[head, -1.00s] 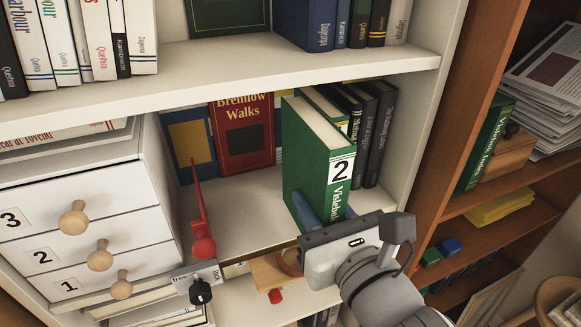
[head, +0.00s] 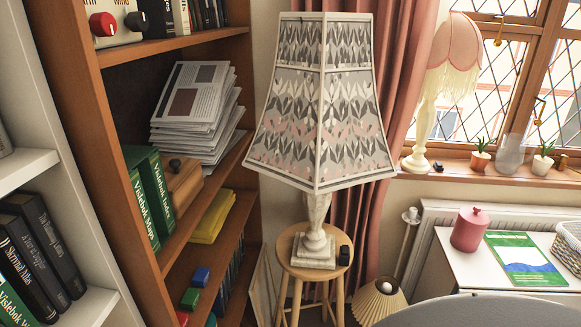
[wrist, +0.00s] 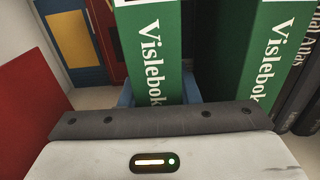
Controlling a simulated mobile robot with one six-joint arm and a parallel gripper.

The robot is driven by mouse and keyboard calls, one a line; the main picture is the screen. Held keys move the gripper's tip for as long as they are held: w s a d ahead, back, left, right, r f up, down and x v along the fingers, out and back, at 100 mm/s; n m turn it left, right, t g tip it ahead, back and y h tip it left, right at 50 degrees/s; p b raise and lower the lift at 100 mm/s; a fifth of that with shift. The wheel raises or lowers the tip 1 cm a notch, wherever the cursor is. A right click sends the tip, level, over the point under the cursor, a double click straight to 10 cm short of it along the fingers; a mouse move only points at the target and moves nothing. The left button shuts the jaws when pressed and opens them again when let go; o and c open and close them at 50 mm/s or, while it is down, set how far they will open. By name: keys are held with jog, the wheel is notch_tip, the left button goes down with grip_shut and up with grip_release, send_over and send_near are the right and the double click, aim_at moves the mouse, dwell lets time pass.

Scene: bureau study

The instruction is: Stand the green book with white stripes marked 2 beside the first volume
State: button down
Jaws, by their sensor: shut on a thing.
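In the wrist view my gripper (wrist: 158,95) is shut on a green book (wrist: 150,50) with white Vislebok lettering. The book is upright, its spine facing the camera, with blue fingers at its sides. Its number is out of this view. To its right stands another green Vislebok book (wrist: 272,60), with a dark gap between the two spines. Its number is also out of view. A green Vislebok book (head: 12,305) shows at the lower left of the head view, beside dark books. My gripper is outside the head view.
Dark books (wrist: 302,80) stand right of the second green book. A red book (wrist: 103,35) and a blue-yellow one (wrist: 72,40) are behind on the left. A red surface (wrist: 30,120) is close at left. The head view shows a brown bookcase (head: 90,120) and lamp (head: 320,110).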

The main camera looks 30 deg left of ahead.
jog(key=shift+r, duration=0.1)
jog(key=c, duration=1.1)
grip_release()
jog(key=shift+d, duration=0.1)
